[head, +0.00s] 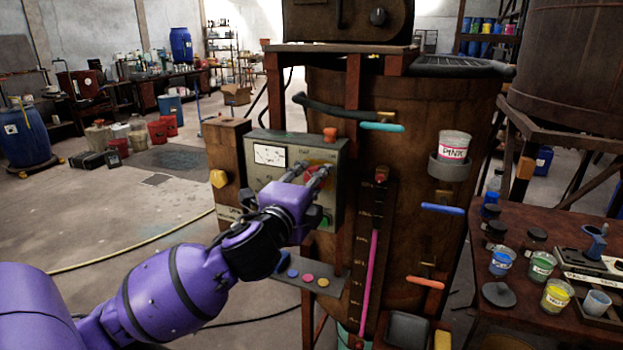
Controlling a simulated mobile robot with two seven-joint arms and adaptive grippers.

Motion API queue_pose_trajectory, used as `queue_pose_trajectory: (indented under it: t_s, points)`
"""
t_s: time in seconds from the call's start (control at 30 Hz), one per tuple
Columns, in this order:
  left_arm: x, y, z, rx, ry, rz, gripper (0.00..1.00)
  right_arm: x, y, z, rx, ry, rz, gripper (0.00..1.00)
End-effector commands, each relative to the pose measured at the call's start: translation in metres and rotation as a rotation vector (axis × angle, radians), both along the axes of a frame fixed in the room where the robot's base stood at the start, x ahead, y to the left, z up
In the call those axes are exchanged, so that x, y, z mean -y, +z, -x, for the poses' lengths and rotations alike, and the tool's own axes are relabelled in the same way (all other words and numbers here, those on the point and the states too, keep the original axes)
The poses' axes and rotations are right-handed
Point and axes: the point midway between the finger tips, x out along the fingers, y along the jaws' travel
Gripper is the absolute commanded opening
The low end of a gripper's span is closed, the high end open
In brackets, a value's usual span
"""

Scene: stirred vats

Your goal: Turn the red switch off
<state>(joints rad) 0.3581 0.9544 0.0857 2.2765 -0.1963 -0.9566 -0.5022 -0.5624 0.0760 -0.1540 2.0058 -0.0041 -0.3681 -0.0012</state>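The grey control box (255,138) is mounted on the front of the big brown vat (420,120). A red part with a yellowish surround (319,158), seemingly the red switch, shows on the box's face behind my fingers; its handle and position are mostly hidden. My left gripper (315,170) reaches in from the lower left with its fingertips at this red part. The two fingers stand apart with a gap between them. I cannot tell whether they touch the switch. My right gripper is not in view.
Cyan (382,127), blue (442,209) and orange (425,282) handles stick out from the vat. A table with paint jars (557,296) stands at right.

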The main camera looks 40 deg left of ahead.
Motion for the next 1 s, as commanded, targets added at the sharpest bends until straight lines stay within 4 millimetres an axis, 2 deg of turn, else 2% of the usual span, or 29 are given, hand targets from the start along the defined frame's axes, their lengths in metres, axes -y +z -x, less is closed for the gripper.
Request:
queue_pose_trajectory:
  t_s: [0.03,0.4,0.43,0.53,0.9,1.0]
  points:
    - [0.001,-0.0098,0.0004,-0.017,-0.001,0.014,0.07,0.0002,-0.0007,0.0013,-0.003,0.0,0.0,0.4]
    - [0.0008,-0.0114,0.0006,-0.019,0.0,0.019,0.07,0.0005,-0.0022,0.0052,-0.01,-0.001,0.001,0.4]
    - [0.0007,-0.0114,0.0006,-0.019,0.0,0.019,0.34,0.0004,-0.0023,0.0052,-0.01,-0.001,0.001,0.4]
    - [0.0009,-0.011,0.0006,-0.018,-0.001,0.018,0.48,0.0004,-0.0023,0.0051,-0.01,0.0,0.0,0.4]
    - [0.0006,-0.0046,0.0007,-0.006,-0.001,0.012,0.48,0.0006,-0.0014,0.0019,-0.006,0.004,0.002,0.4]
    - [0.0022,-0.0044,0.0063,-0.006,-0.002,0.012,0.48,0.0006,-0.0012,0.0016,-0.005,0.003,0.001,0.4]
